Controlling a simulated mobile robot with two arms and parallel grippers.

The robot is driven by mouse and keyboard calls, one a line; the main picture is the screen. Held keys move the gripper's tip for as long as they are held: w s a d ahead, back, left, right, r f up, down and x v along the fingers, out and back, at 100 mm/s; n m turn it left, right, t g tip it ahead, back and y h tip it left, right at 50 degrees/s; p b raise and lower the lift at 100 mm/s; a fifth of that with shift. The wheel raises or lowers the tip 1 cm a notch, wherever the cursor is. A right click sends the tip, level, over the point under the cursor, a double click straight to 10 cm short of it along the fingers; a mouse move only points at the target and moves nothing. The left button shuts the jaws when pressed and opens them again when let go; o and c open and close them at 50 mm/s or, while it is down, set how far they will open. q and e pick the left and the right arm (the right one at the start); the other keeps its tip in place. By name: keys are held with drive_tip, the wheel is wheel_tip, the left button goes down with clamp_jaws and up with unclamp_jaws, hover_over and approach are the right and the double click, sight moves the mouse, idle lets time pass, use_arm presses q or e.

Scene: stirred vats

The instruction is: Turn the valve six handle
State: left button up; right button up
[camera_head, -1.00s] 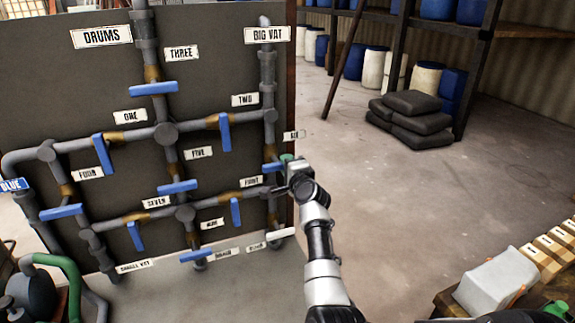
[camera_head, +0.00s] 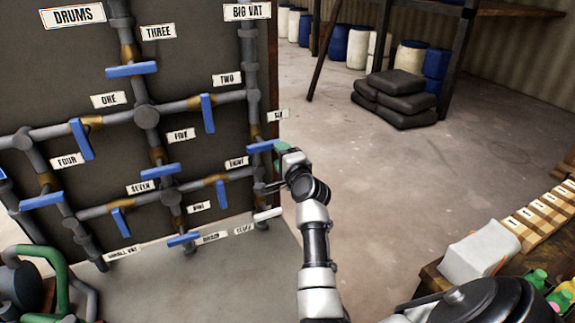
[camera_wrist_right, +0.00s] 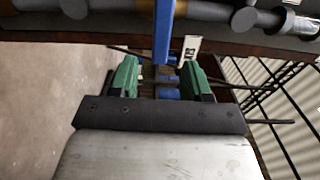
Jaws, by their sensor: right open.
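The valve six handle (camera_head: 262,146) is a blue bar at the right edge of the pipe panel, below the small "SIX" label (camera_head: 278,115). My right gripper (camera_head: 279,147) is at the right end of this handle, and its green fingers are partly hidden by the wrist. In the right wrist view, the blue handle (camera_wrist_right: 163,32) points down towards the gap between the open green fingers (camera_wrist_right: 162,78). Its lower end is near the fingertips, with a gap on each side. I cannot tell how deep it sits between them. My left gripper is not in view.
The dark panel (camera_head: 75,100) carries grey pipes and several other blue handles, with handle two (camera_head: 208,113) to the left. Black sacks (camera_head: 393,98) lie on open floor. A table with wooden blocks (camera_head: 535,218) is at right.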

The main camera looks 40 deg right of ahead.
drive_tip(key=shift+v, duration=2.15)
